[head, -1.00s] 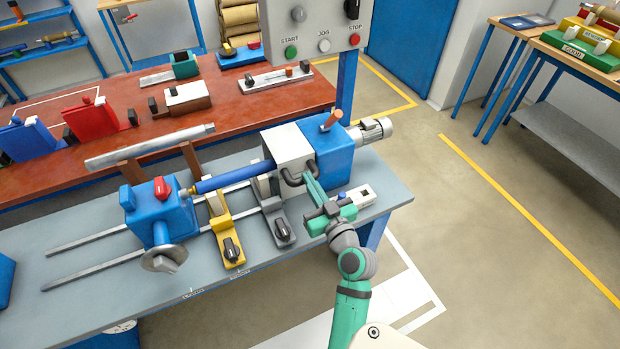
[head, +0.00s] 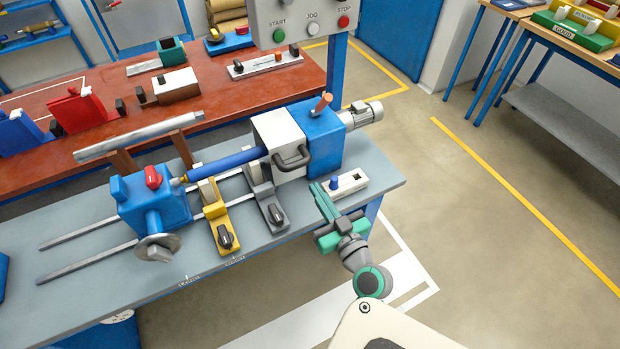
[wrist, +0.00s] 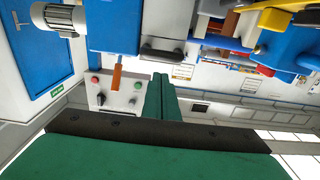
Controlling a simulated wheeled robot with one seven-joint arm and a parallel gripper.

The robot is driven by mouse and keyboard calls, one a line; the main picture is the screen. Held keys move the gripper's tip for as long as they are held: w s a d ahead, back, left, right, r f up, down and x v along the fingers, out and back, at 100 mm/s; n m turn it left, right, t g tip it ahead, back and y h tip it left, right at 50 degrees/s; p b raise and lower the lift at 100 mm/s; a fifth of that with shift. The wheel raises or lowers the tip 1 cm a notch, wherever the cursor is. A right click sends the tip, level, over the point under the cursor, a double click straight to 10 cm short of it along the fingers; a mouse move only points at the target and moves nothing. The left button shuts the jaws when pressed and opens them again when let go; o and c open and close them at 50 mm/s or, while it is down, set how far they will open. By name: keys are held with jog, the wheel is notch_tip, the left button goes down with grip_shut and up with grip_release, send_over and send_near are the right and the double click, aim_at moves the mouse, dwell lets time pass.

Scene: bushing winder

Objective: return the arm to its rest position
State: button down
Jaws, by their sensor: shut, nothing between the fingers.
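My gripper (head: 322,197) is green and shut, with nothing between its fingers. In the head view it is at the front right edge of the winder bench, in front of the white headstock box (head: 279,140) and its dark handle (head: 293,160), apart from both. In the wrist view the closed green fingers (wrist: 160,98) point into the room, with the dark handle (wrist: 163,52) above them.
The winder bench (head: 300,225) carries a blue tailstock (head: 157,204), a yellow rest (head: 219,218), a grey rest (head: 265,198) and a small white switch block (head: 347,184). The control panel (head: 305,22) hangs above. Open floor (head: 480,235) lies to the right.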

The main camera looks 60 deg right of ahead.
jog(key=shift+s+a+f, duration=0.1)
jog(key=shift+s, duration=0.1)
jog(key=w+a+f+g+y, duration=0.1)
jog(key=a+f+y, duration=0.1)
jog(key=a+f, duration=0.65)
jog(key=w+a+f+g+y, duration=0.1)
jog(key=a+f, duration=0.3)
jog(key=a, duration=1)
jog(key=s+a+r+n+t+y, duration=0.1)
jog(key=s+a+r+n+y, duration=0.1)
jog(key=s+a, duration=0.4)
jog(key=s+a+r+n+y, duration=0.2)
jog(key=s+a+n+y, duration=0.2)
jog(key=a, duration=1)
jog(key=shift+s+r+t+y, duration=0.4)
jog(key=shift+s, duration=0.65)
jog(key=shift+w, duration=0.1)
